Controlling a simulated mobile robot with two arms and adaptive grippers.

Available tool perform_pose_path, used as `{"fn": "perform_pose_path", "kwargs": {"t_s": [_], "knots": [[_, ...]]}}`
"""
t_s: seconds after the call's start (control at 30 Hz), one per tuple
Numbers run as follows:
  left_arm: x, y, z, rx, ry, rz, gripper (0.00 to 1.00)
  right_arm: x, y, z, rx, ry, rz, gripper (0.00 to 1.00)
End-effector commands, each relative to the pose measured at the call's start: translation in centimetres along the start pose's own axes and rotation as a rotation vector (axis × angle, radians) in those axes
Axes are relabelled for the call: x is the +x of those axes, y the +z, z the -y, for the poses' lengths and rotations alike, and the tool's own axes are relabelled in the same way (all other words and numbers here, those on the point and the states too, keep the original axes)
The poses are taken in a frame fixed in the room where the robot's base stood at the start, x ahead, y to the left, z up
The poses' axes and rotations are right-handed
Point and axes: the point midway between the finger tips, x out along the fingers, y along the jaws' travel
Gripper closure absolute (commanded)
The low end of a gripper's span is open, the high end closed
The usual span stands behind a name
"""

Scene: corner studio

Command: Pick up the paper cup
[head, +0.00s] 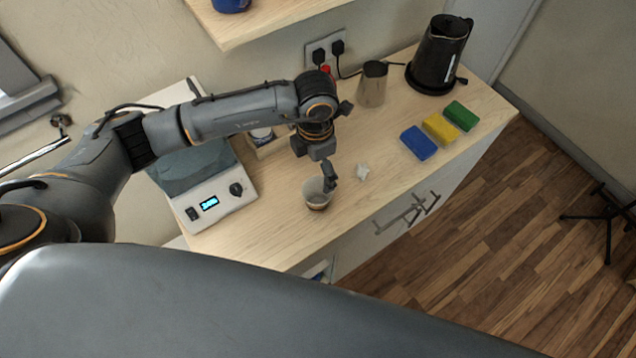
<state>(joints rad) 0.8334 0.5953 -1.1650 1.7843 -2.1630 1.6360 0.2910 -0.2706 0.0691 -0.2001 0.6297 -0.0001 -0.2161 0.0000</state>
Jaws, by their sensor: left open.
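The paper cup (318,196) stands upright on the wooden counter, near its front edge, in the head view. It is pale with a brownish band low on its side. My left gripper (328,182) comes down from above and is at the cup's mouth. It is open, and a dark finger shows at the cup's right rim. The other finger is hard to make out, and I cannot tell whether either one touches the cup. My right gripper is not in view.
A scale with a lit display (209,203) is left of the cup. Blue (418,143), yellow (440,129) and green (462,116) sponges, a metal pitcher (373,86) and a black kettle (437,58) stand farther right. A shelf (270,22) overhangs behind.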

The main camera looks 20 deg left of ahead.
Motion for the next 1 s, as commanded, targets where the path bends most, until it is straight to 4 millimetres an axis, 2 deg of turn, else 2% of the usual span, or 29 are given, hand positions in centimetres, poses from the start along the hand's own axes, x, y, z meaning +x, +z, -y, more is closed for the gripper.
{"fn": "perform_pose_path", "kwargs": {"t_s": [0.23, 0.37, 0.47, 0.63, 0.73, 0.9, 1.0], "knots": [[4.6, -0.1, 0.2, 0.001, -0.004, -0.003, 0.06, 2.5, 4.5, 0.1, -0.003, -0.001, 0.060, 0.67], [7.2, 0.0, 0.1, 0.000, -0.002, -0.002, 0.06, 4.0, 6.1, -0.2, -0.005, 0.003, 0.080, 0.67], [8.3, 0.0, 0.1, 0.000, -0.002, -0.001, 0.06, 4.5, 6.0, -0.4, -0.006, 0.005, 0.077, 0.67], [9.2, 0.1, 0.1, 0.001, -0.002, -0.001, 0.06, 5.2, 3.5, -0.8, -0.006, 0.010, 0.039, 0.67], [10.6, 0.2, 0.1, 0.001, -0.003, -0.002, 0.06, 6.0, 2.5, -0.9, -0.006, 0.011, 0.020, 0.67], [13.2, 0.4, 0.1, 0.000, -0.003, -0.001, 0.06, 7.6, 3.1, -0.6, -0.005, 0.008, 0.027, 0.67], [13.7, 0.4, 0.1, 0.001, -0.002, 0.001, 0.06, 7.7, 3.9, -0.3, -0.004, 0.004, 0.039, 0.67]]}}
